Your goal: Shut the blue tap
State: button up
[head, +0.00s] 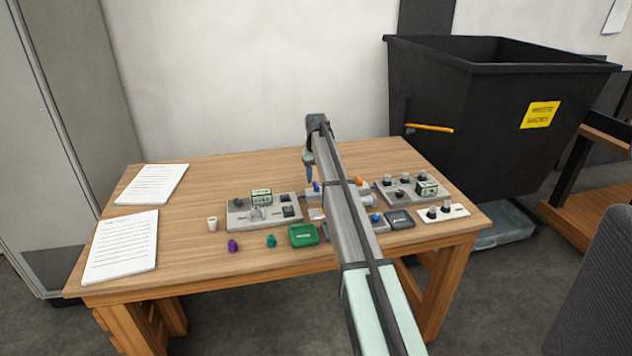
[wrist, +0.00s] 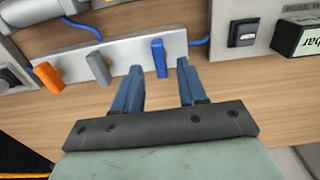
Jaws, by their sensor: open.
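The blue tap (wrist: 159,58) is on a light grey plate (wrist: 125,55), at the right end of a row with a grey tap (wrist: 98,68) and an orange tap (wrist: 48,77). Its handle lies across the plate's length; the grey and orange handles slant. My gripper (wrist: 159,70) is open, with the blue tap's near end in line with the gap between its blue fingertips. I cannot tell whether they touch it. In the head view the blue tap (head: 317,187) shows just below my gripper (head: 310,181), and my arm hides part of the plate.
A grey control panel (head: 240,216) stands left of the plate, and another (head: 385,190) stands right.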

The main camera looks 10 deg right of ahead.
aim_at(316, 184)
notch_tip(316, 184, up, 11)
dwell(0.4)
